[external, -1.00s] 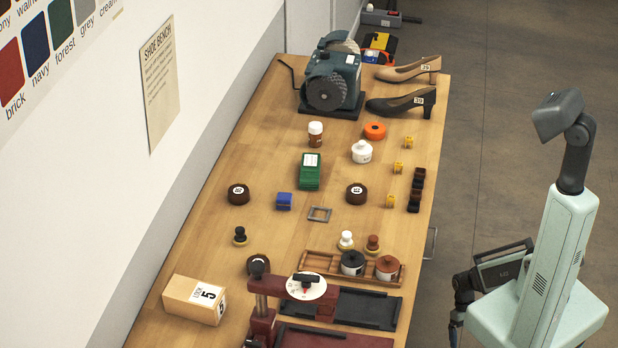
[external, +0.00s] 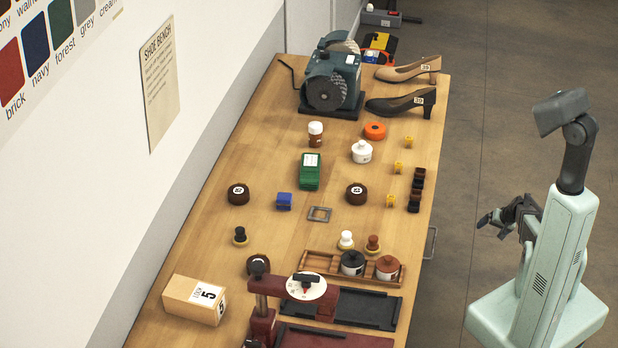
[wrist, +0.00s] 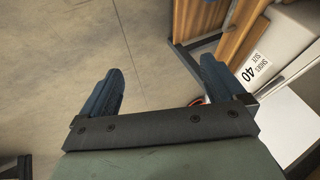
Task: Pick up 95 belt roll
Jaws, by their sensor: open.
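Three dark brown belt rolls stand on the wooden bench: one at the left (external: 238,198), one right of the middle (external: 356,198), and one nearer the front (external: 258,268), partly hidden behind the press. Their white labels are too small to read surely, so I cannot tell which is 95. My gripper (external: 492,226) is off the bench's right side, over the floor and away from all the rolls. In the wrist view my gripper (wrist: 162,75) has its two fingers wide apart with nothing between them; no belt roll shows there.
A green box (external: 310,173), a blue block (external: 284,201) and a grey buckle frame (external: 319,214) stand among the rolls. A wooden tray (external: 318,264) and a maroon press (external: 263,327) are at the front. The wrist view shows a box marked 40 (wrist: 262,55).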

